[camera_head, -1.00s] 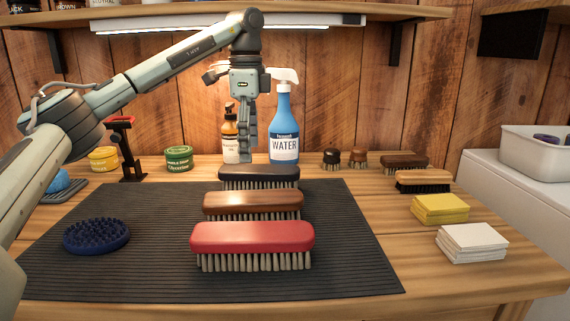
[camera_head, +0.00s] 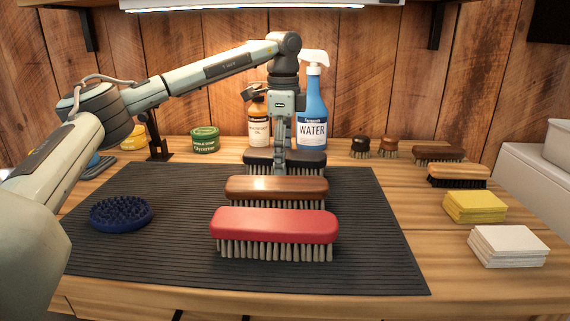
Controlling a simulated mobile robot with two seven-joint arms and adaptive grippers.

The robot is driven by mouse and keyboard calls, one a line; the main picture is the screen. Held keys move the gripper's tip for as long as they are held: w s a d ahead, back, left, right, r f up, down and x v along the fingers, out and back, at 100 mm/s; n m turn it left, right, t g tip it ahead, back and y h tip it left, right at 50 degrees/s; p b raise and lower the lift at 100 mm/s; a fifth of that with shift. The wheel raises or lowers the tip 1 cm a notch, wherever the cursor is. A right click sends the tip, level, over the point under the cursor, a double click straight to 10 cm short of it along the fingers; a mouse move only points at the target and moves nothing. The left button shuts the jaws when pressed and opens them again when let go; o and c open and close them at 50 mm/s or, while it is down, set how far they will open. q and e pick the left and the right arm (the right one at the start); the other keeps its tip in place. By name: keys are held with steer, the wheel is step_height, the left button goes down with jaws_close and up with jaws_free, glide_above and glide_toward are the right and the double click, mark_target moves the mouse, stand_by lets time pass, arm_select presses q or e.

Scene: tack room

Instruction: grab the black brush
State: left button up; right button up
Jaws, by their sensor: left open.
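The black brush (camera_head: 312,158) lies on the dark ribbed mat (camera_head: 170,235), the farthest of a row of three. My left gripper (camera_head: 281,165) points down at the middle of it, its fingers covering a narrow part of the brush. The near finger shows in front of the black body; whether it touches the brush I cannot tell. The gripper is open, with the far finger hidden. My right gripper is not in view.
Just nearer are a brown brush (camera_head: 277,187) and a red brush (camera_head: 274,225). A blue water bottle (camera_head: 312,115) and an amber oil bottle (camera_head: 259,125) stand close behind. A round blue brush (camera_head: 120,214) lies at the left.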

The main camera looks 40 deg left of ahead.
arm_select(q)
steer(key=shift+r, duration=0.1)
steer(key=c, duration=1.4)
